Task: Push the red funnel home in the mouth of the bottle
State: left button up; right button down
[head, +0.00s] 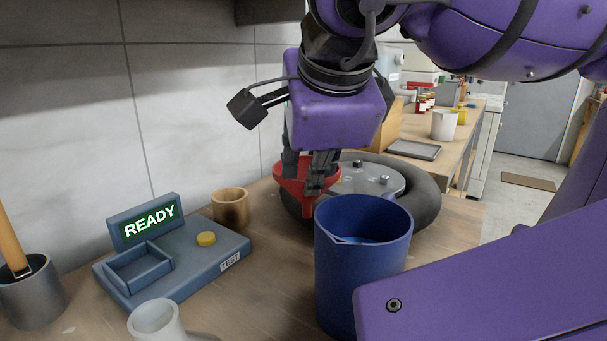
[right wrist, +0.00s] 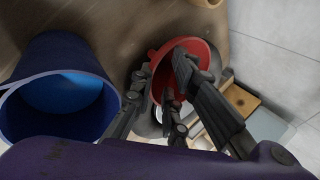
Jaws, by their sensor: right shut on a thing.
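The red funnel (head: 299,185) hangs wide end up, stem down, behind the blue jug in the head view. My right gripper (head: 304,177) points down and is shut on the funnel, its fingers at the funnel's rim and bowl. In the right wrist view the funnel (right wrist: 163,64) sits between the dark fingers (right wrist: 161,78), which cover part of it. I cannot make out the bottle or its mouth in either view. Whether the stem touches anything below is unclear. My left gripper is not in view.
The blue jug (head: 335,275) stands close in front of the funnel. A dark coiled hose (head: 425,200) surrounds a grey lid behind it. A tester reading READY (head: 205,265), a brown cup (head: 231,209) and a white cup (head: 155,322) stand left. Some bare wood lies between tester and jug.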

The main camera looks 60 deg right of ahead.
jog(key=shift+r+p, duration=1.3)
jog(key=shift+r, duration=0.85)
jog(key=shift+r+p, duration=0.4)
jog(key=shift+r, duration=0.4)
